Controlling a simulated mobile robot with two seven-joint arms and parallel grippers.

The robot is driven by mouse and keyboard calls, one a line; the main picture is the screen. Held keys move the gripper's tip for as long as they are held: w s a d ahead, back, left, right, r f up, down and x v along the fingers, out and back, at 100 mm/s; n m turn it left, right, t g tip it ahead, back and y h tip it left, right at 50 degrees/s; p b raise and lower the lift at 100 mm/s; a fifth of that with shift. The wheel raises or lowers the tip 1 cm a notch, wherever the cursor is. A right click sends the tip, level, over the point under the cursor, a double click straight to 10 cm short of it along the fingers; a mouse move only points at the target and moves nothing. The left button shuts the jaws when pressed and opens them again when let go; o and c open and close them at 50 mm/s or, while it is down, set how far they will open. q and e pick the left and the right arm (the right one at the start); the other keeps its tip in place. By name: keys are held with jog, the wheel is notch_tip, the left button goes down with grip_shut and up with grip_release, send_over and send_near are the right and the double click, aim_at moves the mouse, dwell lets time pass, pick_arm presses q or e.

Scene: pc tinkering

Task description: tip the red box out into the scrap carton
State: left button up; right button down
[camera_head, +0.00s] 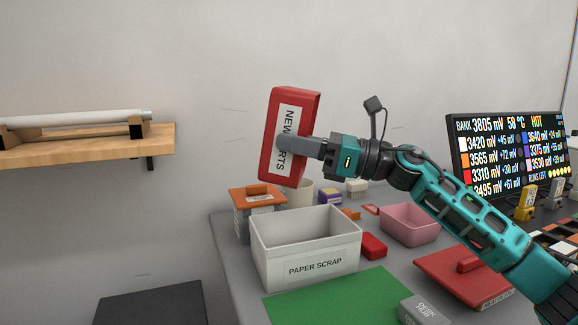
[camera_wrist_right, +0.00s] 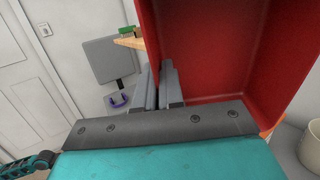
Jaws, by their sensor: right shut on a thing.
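The red box (camera_head: 274,110), with a white "NEW PARTS" label, is held in the air, turned on its side so its lettering runs downward. My right gripper (camera_head: 290,144) is shut on its labelled wall, one finger across the label. In the right wrist view the gripper (camera_wrist_right: 165,88) is at the red box (camera_wrist_right: 210,50), whose visible inside walls look bare; the rest of its inside is hidden. The white scrap carton (camera_head: 310,268), marked "PAPER SCRAP", stands open on the table below the box; its floor is hidden. My left gripper is out of view.
An orange-lidded grey bin (camera_head: 243,212) and a cream cup (camera_head: 300,193) stand behind the carton. A pink tub (camera_head: 409,222), a small red block (camera_head: 373,246) and a red lid (camera_head: 462,280) lie to the right. A green mat (camera_head: 340,300) is in front.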

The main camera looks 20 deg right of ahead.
jog(key=t+y, duration=0.1)
jog(key=s+d+t+y, duration=0.1)
jog(key=d+y, duration=0.1)
jog(key=shift+s+d+t+y, duration=0.1)
jog(key=shift+s+t+y, duration=0.15)
jog(key=shift+t+y, duration=0.15)
dwell(2.0)
